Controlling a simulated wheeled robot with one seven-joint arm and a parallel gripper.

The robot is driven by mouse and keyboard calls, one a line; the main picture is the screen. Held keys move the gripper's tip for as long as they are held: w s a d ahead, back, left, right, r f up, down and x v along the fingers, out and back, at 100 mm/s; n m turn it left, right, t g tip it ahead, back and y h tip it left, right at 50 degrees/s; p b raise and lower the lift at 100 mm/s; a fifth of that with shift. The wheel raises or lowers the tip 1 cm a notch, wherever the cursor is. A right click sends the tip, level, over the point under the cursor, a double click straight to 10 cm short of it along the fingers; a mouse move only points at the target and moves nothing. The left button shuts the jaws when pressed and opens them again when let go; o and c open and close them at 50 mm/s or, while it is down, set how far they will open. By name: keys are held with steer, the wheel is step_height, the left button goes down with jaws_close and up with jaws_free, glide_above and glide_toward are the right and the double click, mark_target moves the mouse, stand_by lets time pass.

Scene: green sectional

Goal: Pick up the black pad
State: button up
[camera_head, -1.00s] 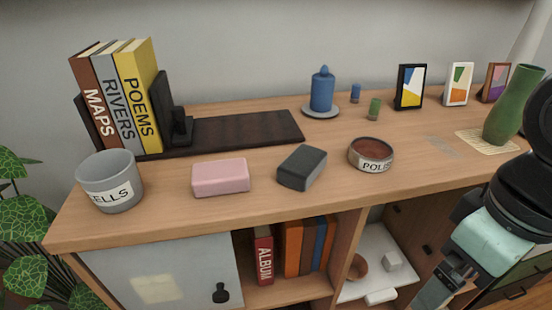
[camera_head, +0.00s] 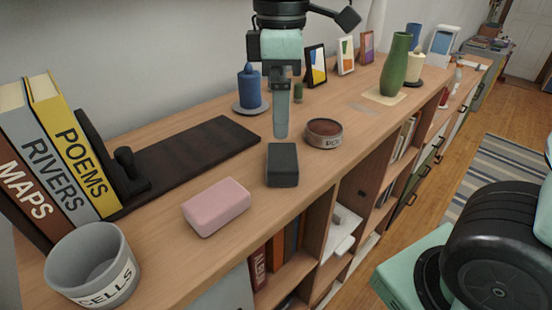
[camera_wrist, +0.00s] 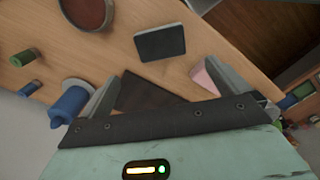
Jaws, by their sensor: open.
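The black pad (camera_head: 283,165) is a small dark block lying flat on the wooden sideboard top, between the pink block (camera_head: 217,206) and the round POLISH tin (camera_head: 324,133). My gripper (camera_head: 281,134) points down just behind the pad in the head view, above the sideboard and apart from the pad as far as I can tell. In the wrist view the black pad (camera_wrist: 160,43) lies ahead of my gripper (camera_wrist: 172,88). The fingers stand wide apart with nothing between them.
Books with a black bookend (camera_head: 126,165) and a grey CELLS pot (camera_head: 92,266) stand at the left. A blue candle (camera_head: 250,88) stands behind my gripper. Picture frames and a green vase (camera_head: 395,66) stand farther right. The sideboard's front edge is close to the pad.

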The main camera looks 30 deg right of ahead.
glide_above(283, 156)
steer(key=f, duration=0.5)
steer(key=shift+w+a+f+p, duration=0.15)
steer(key=shift+w+f+p, duration=0.05)
steer(key=shift+p, duration=0.15)
steer(key=shift+s+f+p, duration=0.2)
steer(key=shift+f+p, duration=0.6)
steer(key=shift+f, duration=1.95)
steer(key=c, duration=1)
steer(key=shift+o, duration=0.2)
step_height(283, 156, up, 10)
steer(key=shift+r+b, duration=0.1)
steer(key=shift+b, duration=0.7)
steer(key=shift+o, duration=0.7)
steer(key=shift+w+d, duration=0.1)
steer(key=shift+d, duration=0.1)
